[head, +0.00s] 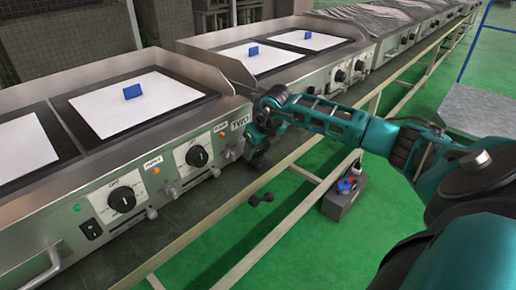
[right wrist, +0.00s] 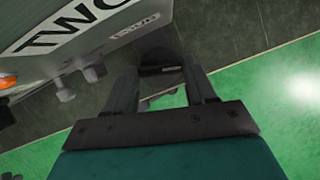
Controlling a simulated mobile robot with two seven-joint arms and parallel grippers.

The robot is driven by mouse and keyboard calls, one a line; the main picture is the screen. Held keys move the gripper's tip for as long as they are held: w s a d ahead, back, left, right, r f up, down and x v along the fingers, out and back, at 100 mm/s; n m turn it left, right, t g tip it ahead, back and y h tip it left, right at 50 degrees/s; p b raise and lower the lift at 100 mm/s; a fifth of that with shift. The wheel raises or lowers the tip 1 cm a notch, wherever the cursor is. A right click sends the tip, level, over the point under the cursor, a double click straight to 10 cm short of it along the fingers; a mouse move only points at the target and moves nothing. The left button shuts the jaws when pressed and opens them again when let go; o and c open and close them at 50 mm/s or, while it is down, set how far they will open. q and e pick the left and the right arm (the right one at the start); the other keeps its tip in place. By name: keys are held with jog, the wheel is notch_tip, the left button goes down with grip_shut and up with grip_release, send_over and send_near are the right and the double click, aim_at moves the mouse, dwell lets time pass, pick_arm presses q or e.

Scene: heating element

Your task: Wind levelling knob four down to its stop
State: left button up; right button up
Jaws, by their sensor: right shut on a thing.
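My right gripper (head: 257,160) is low at the near right corner of the griddle marked TWO (head: 205,150). In the right wrist view, my right gripper (right wrist: 160,78) has its two fingers on either side of a dark round knob (right wrist: 160,58) under the griddle's corner, and is shut on it. The knob's lower part and any gap at its stop cannot be made out. In the head view the gripper and arm hide the knob. A small label beside the TWO plate is too blurred to read surely. My left gripper is not in view.
The griddle front carries dials (head: 122,199) and small levers close to the gripper. A second griddle (head: 335,75) stands behind on the same bench. The bench edge (head: 240,195) runs diagonally. A dark grey box (head: 343,199) with blue and red parts sits below over green floor.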

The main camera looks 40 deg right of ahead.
jog(key=shift+c, duration=1.3)
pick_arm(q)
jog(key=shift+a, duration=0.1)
pick_arm(e)
jog(key=shift+d+n+y, duration=0.15)
jog(key=shift+n+y, duration=0.35)
jog(key=shift+n, duration=0.8)
jog(key=o, duration=1)
jog(key=shift+o, duration=0.2)
pick_arm(q)
jog(key=p, duration=0.1)
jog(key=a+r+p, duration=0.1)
jog(key=p, duration=0.1)
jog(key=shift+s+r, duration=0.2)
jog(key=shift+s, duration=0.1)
pick_arm(e)
jog(key=v, duration=1.3)
jog(key=shift+f, duration=0.1)
